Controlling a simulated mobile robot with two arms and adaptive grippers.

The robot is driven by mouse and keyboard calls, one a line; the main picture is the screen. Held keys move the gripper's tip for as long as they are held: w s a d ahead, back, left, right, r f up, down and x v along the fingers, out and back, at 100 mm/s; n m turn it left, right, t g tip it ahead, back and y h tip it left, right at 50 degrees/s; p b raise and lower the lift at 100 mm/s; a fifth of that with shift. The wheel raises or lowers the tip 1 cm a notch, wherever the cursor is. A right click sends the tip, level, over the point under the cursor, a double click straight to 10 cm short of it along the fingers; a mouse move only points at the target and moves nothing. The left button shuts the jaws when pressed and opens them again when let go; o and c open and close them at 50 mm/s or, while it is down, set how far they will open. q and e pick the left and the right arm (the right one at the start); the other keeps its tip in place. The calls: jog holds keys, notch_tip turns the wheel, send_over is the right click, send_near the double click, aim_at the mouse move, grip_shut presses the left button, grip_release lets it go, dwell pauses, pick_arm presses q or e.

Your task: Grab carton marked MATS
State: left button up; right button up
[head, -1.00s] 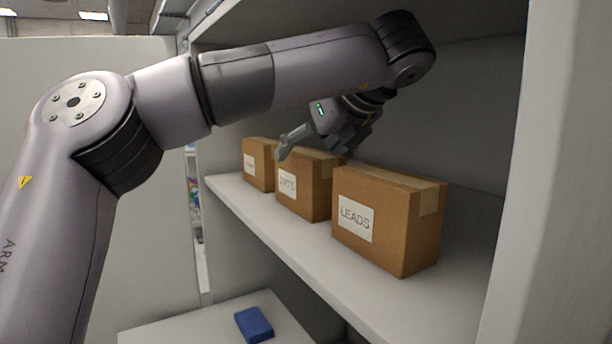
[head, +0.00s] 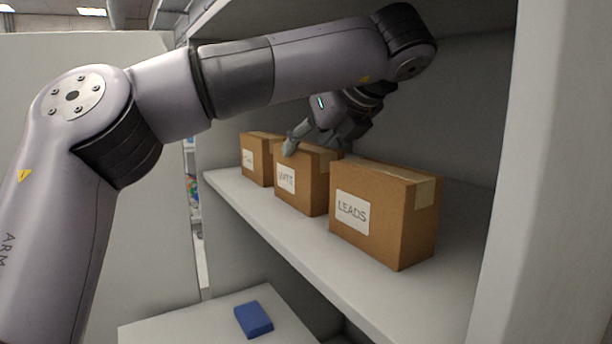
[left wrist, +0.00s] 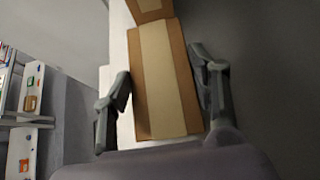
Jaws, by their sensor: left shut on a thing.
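The carton marked MATS (head: 299,186) stands upright on the shelf, the middle one of three cartons in the head view. My left gripper (head: 309,148) reaches down over its top from behind. One finger lies by the front face and the other by the back. The label is partly blurred. My right gripper is not in view.
The carton marked LEADS (head: 385,212) stands to the right on the same shelf (head: 290,246). Another carton (head: 256,158) with an unreadable label stands to the left. A blue block (head: 253,319) lies on a lower surface. The shelf's side wall rises at right.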

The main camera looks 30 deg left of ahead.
pick_arm(q)
grip_shut()
jog(key=shift+r, duration=0.1)
